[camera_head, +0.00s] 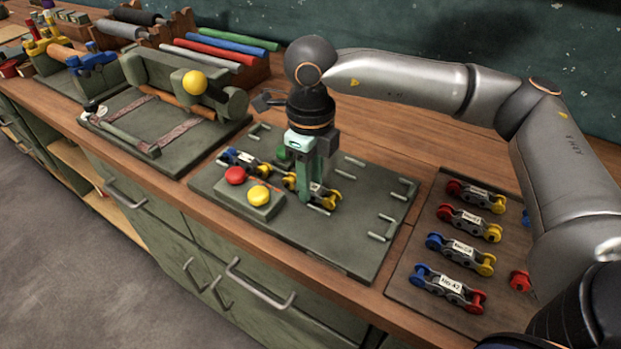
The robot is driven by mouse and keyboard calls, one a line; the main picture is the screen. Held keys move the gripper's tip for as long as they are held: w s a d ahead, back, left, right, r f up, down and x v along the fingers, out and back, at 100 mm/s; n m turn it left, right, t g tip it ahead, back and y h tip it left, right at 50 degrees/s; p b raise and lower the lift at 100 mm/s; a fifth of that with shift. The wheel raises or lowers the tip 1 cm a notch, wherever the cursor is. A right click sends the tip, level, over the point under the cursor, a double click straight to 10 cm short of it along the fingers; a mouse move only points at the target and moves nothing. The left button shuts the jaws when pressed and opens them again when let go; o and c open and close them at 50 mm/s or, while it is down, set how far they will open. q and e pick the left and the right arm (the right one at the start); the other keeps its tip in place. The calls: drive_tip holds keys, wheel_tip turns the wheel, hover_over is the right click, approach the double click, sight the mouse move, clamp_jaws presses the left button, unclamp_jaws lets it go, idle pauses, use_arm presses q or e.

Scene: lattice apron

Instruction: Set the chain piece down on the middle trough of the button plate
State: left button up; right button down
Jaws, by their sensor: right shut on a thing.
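The button plate (333,247) is a dark green board with pale metal bars on it and a small block carrying a red button (235,175) and a yellow button (258,195). My right gripper (312,190) points down over the plate's middle, shut on a chain piece (331,198) with yellow ends. The fingers hide its middle. The chain piece is low over the plate, beside the button block; I cannot tell whether it touches the trough. Another chain piece (240,158) with a blue end lies at the plate's left. My left gripper is not in view.
A brown board (405,285) at the right holds several labelled chain pieces (447,286) with coloured ends. A green fixture (165,140) with a yellow knob (195,83) stands left of the plate. Coloured rods (215,55) lie behind.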

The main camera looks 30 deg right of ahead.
drive_tip(key=c, duration=0.8)
unclamp_jaws()
drive_tip(key=o, duration=0.4)
drive_tip(key=shift+c, duration=0.2)
